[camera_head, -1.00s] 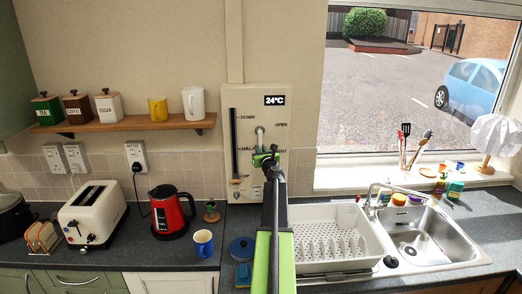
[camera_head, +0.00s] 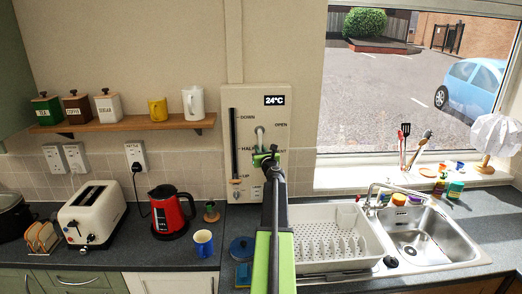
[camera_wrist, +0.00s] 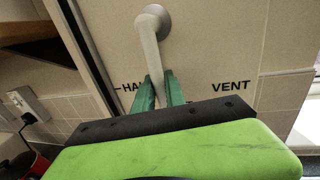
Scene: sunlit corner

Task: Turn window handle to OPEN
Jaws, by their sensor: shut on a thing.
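The window handle (camera_head: 260,134) is a pale lever on the beige wall panel (camera_head: 279,185). In the wrist view the handle (camera_wrist: 148,40) runs from its round mount at the top down between my gripper's green fingers, pointing downward. My gripper (camera_head: 264,158) is shut on the handle's lower part; it also shows in the wrist view (camera_wrist: 160,92). The panel carries the printed words OPEN (camera_head: 281,125) to the handle's upper right and VENT (camera_wrist: 231,86) to its right. The handle's lower tip is partly hidden by my gripper.
A slider track (camera_head: 234,150) marked DOWN, HALF and UP runs left of the handle. A shelf (camera_head: 130,125) with canisters and mugs is at left. Below are a red kettle (camera_head: 168,211), a blue mug (camera_head: 203,243), a white dish rack (camera_head: 325,210) and a sink (camera_head: 448,240).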

